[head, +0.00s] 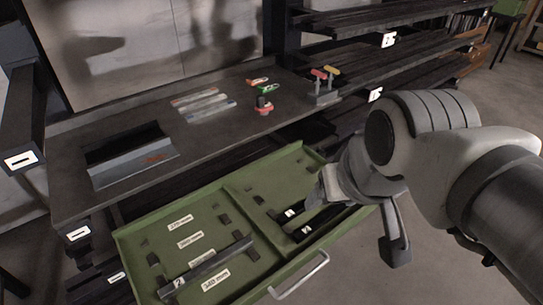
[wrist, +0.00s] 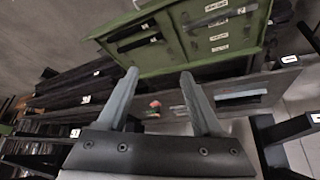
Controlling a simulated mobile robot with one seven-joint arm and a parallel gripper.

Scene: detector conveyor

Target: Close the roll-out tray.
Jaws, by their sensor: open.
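The roll-out tray (head: 293,165) is green and stands pulled out from under the dark workbench, well into the free space in front. A silver bar handle (head: 300,277) is on its front edge at the lower right. The tray holds dark bars and several white labels, with a divider between two sections. In the wrist view the tray (wrist: 175,62) fills the top of the picture. My gripper (wrist: 160,73) is open and empty. In the head view my gripper (head: 316,198) is over the tray's right section, hiding part of it, apart from the handle.
Shelf racks (head: 395,45) stand behind on the right. Grey floor is clear in front and right of the tray.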

